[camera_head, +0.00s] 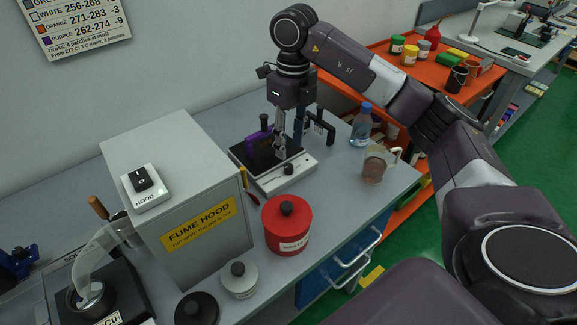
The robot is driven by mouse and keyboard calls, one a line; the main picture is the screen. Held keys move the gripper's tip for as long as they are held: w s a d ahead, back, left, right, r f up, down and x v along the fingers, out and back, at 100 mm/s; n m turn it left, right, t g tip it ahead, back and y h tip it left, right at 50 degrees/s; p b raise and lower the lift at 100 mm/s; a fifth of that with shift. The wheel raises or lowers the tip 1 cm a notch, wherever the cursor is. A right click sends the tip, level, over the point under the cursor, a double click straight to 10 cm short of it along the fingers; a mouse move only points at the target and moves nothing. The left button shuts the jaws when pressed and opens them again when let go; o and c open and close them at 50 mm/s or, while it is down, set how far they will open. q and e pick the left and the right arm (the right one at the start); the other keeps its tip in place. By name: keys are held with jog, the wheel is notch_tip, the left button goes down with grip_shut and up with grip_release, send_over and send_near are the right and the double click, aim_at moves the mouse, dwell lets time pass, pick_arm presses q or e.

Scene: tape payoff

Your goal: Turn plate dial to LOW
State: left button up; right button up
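A hot-plate-like unit (303,163) with a dark top and a white front panel stands on the grey bench at the middle. A small black dial (289,169) sits on that front panel; its markings are too small to read. My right gripper (280,153) points down over the unit, just behind and above the dial. Its grey fingers look close together, but their gap is not clear, and I cannot tell whether they touch anything. My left gripper is not in view.
A purple-and-black item (261,143) stands beside the gripper. The fume hood (185,190) is at left, with a red canister (287,226) in front of the unit. A glass mug (374,168) and blue-capped bottle (361,128) stand at right.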

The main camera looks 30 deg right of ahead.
aim_at(289, 165)
notch_tip(289, 165, down, 6)
jog(key=shift+a+f+p, duration=0.15)
jog(key=shift+f+p, duration=0.1)
jog(key=shift+p, duration=0.15)
grip_shut()
